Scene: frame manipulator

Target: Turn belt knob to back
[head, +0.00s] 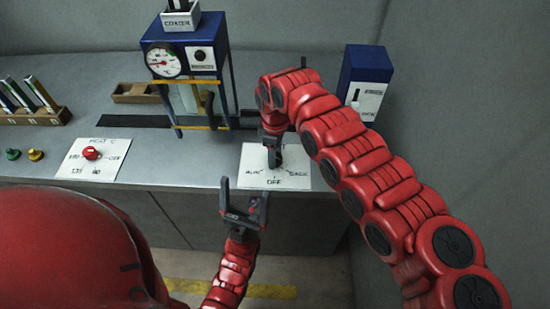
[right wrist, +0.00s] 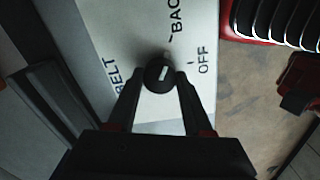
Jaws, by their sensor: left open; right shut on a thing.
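The belt panel (head: 298,180) is a white plate on the grey counter, with OFF at its front and BACK at its right. The right wrist view shows its words BELT, BACK and OFF around the black knob (right wrist: 152,72). A short white mark on the knob lies nearly up-down in that view; I cannot tell which label it is set to. My right gripper (head: 273,157) points down over the panel and is shut on the knob, with one finger on each side (right wrist: 160,88). My left gripper (head: 245,203) is open and empty in front of the counter edge.
A heat panel with a red knob (head: 91,153) lies on the left of the counter. A blue machine with a gauge (head: 163,60) and a blue box (head: 365,75) stand behind. A wooden rack (head: 40,116) stands far left.

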